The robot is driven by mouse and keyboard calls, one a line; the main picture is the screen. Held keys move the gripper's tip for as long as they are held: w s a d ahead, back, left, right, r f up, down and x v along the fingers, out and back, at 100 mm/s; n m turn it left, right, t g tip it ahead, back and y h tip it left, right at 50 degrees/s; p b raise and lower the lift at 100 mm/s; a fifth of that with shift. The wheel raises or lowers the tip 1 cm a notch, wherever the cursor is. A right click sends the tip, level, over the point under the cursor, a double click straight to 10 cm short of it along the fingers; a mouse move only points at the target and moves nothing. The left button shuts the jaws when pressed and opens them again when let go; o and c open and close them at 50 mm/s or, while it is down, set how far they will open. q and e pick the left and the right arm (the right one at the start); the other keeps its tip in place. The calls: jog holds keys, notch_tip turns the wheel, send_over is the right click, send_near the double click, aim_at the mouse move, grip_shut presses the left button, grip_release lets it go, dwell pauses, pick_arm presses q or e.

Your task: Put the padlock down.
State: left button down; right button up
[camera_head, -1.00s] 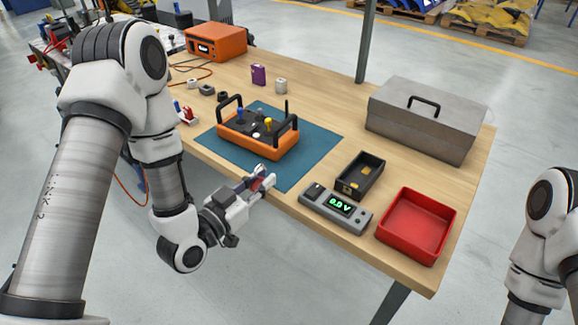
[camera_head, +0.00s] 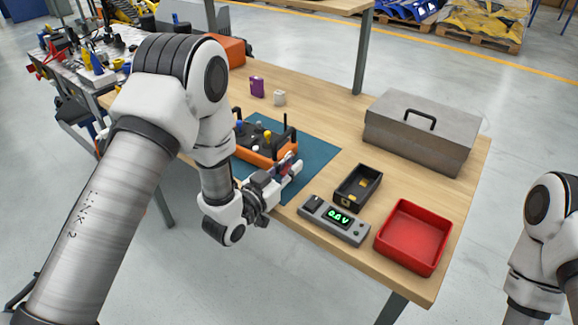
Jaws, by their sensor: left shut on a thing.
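My left gripper (camera_head: 291,168) is shut on a small red and dark thing, which I take for the padlock (camera_head: 285,171). The fingers hide most of it. The gripper shows over the front part of the blue mat (camera_head: 318,152), close in front of the orange controller box (camera_head: 262,157). I cannot tell how high the padlock is above the mat. My right gripper is out of view; only part of my right arm shows at the right edge.
A black bin (camera_head: 358,188) with yellow pieces, a grey meter (camera_head: 335,220) and a red tray (camera_head: 413,237) stand right of the gripper. A grey metal toolbox (camera_head: 421,133) stands behind. A purple box (camera_head: 257,87) and white item (camera_head: 279,98) stand farther back.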

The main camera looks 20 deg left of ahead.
pick_arm(q)
jog(key=c, duration=1.4)
grip_release()
jog(key=shift+o, duration=0.2)
jog(key=v, duration=1.2)
jog(key=shift+b, duration=0.3)
